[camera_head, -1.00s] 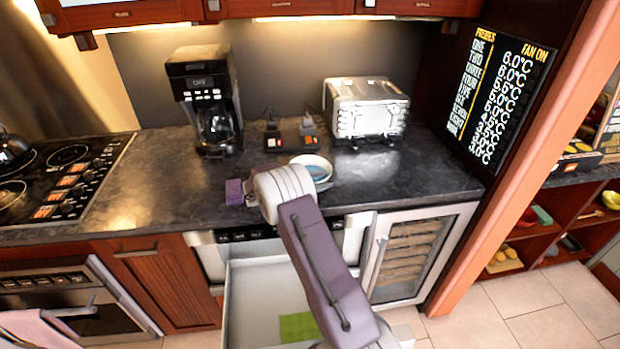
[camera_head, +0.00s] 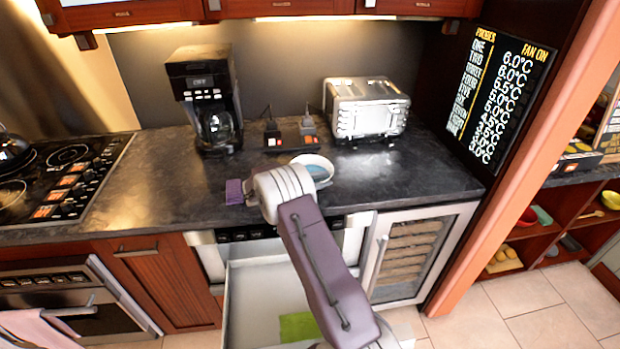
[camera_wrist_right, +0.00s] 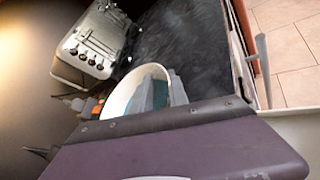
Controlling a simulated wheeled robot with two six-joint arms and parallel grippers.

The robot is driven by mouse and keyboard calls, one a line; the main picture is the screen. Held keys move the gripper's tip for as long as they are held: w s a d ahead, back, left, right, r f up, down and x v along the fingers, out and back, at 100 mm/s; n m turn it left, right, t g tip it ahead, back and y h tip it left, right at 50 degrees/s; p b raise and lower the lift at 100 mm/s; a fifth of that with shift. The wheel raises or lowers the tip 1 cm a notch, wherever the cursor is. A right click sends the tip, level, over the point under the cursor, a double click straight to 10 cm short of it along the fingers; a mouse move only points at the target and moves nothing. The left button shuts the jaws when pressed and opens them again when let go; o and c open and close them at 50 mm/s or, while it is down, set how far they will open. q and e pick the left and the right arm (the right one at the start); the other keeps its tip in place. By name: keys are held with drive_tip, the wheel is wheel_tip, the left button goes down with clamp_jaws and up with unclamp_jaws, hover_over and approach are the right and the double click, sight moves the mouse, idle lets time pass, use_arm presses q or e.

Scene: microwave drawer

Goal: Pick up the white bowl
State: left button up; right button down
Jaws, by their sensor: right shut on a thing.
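The white bowl (camera_head: 311,159) is on or just above the dark counter, partly hidden behind my right wrist; I cannot tell whether it touches the counter. In the right wrist view the bowl (camera_wrist_right: 122,98) shows its pale rim and inside, with a teal patch within. My right gripper (camera_wrist_right: 172,93) is shut on the bowl at its near side. Its purple body covers the lower part of that view, and my arm hides most of the grip in the head view. My left gripper is not in view.
A toaster (camera_head: 366,107) stands behind the bowl, and a coffee maker (camera_head: 207,100) is to the left. Power sockets (camera_head: 290,134) lie behind. An open drawer (camera_head: 262,296) with a green cloth (camera_head: 298,327) is below my arm. The counter's left part (camera_head: 170,185) is clear.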

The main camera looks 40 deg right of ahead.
drive_tip(key=shift+s+f, duration=0.15)
drive_tip(key=shift+f, duration=0.05)
idle(0.6)
drive_tip(key=shift+r, duration=0.45)
drive_tip(key=r, duration=0.3)
drive_tip(key=shift+s+d+r, duration=0.3)
drive_tip(key=shift+d+r, duration=0.05)
drive_tip(key=s+d+r+b, duration=0.1)
drive_tip(key=s+d+r, duration=0.2)
drive_tip(key=s+r, duration=0.3)
drive_tip(key=s, duration=0.4)
drive_tip(key=shift+d+r, duration=0.35)
drive_tip(key=shift+d, duration=0.05)
